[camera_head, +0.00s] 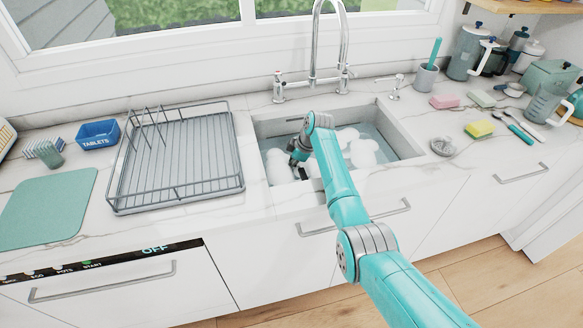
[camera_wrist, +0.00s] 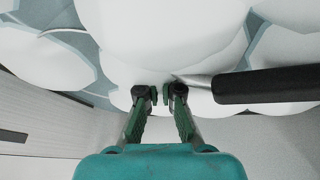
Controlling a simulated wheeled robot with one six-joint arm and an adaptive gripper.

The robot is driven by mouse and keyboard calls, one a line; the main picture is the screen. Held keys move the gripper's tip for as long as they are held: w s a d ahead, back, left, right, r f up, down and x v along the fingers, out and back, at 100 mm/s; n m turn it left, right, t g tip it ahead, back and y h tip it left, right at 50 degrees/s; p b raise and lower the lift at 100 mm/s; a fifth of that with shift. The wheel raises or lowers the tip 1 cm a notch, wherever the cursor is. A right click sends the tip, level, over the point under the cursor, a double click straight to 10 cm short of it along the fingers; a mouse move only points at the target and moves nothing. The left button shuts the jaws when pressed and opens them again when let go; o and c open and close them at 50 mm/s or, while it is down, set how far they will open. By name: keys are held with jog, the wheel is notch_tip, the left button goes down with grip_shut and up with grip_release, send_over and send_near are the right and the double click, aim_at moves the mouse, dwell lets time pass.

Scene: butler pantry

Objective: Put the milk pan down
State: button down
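The milk pan's dark handle (camera_wrist: 265,85) shows in the wrist view, running in from the right edge to a grey metal shank (camera_wrist: 192,80) that ends beside my fingertips. The handle seems to show as a small dark piece (camera_head: 303,173) in the head view. The pan's body cannot be told apart from the white foam. My gripper (camera_wrist: 160,94) is low in the sink, its fingertips close together with a narrow gap between them. Whether they hold any part of the pan cannot be seen. In the head view my gripper (camera_head: 297,157) is over the foam.
The sink (camera_head: 408,143) holds water and white foam (camera_head: 362,153). An empty wire dish rack (camera_head: 180,160) stands left of it, with a green mat (camera_head: 48,207) and blue tablets box (camera_head: 98,134) beyond. Sponges, brushes and jugs occupy the right counter. The front counter strip is narrow.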

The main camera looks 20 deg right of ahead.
jog(key=shift+f, duration=0.75)
jog(key=c, duration=1.3)
grip_release()
jog(key=v, duration=1.2)
jog(key=shift+a, duration=0.1)
